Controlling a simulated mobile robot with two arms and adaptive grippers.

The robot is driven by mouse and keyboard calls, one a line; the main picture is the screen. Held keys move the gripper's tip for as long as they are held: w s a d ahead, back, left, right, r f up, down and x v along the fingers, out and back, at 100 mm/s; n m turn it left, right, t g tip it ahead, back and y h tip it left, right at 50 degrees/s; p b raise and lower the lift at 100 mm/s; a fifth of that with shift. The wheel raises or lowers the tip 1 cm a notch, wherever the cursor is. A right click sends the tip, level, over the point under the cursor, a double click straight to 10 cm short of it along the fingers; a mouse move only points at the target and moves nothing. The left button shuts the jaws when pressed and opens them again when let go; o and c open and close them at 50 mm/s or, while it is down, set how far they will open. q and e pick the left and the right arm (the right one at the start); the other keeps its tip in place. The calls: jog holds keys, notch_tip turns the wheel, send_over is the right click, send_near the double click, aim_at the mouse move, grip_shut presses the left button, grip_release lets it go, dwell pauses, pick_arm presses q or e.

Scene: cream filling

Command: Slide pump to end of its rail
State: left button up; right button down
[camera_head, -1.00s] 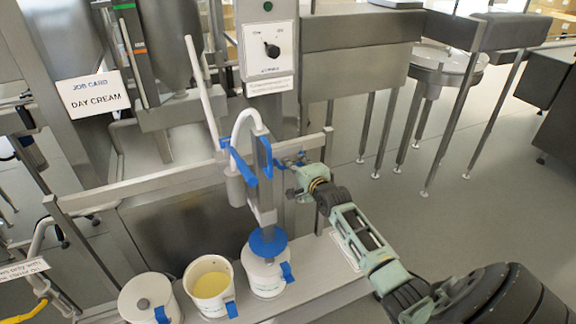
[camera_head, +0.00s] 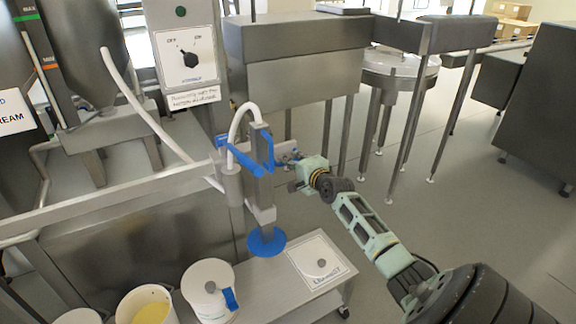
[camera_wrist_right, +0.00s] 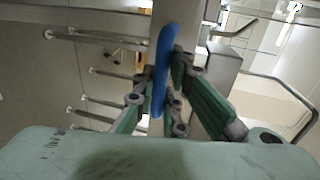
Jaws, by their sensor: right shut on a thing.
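The pump (camera_head: 261,185) is a grey upright body with a white hose on top, blue handles and a blue disc (camera_head: 267,242) at its foot. It hangs on the horizontal grey rail (camera_head: 110,194), at the right-hand part of it. The rail's right end is hidden behind the pump and my gripper. My right gripper (camera_head: 285,160) reaches in from the right and is shut at the pump's right side. In the right wrist view, its fingers (camera_wrist_right: 163,95) close on a blue handle (camera_wrist_right: 164,62) of the pump. My left gripper is not in view.
Below are a closed white jar (camera_head: 208,285), an open jar of yellow cream (camera_head: 148,305) and a white labelled square plate (camera_head: 318,262) on the bench. The disc is above the bench, between closed jar and plate. A switch panel (camera_head: 187,55) stands behind.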

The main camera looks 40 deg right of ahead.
jog(key=shift+d, duration=0.2)
jog(key=c, duration=1.9)
grip_release()
jog(key=shift+s, duration=0.1)
jog(key=shift+o, duration=0.5)
jog(key=shift+d, duration=0.25)
jog(key=shift+s+a, duration=0.1)
jog(key=shift+a, duration=0.1)
jog(key=v, duration=1.2)
jog(key=shift+d, duration=0.15)
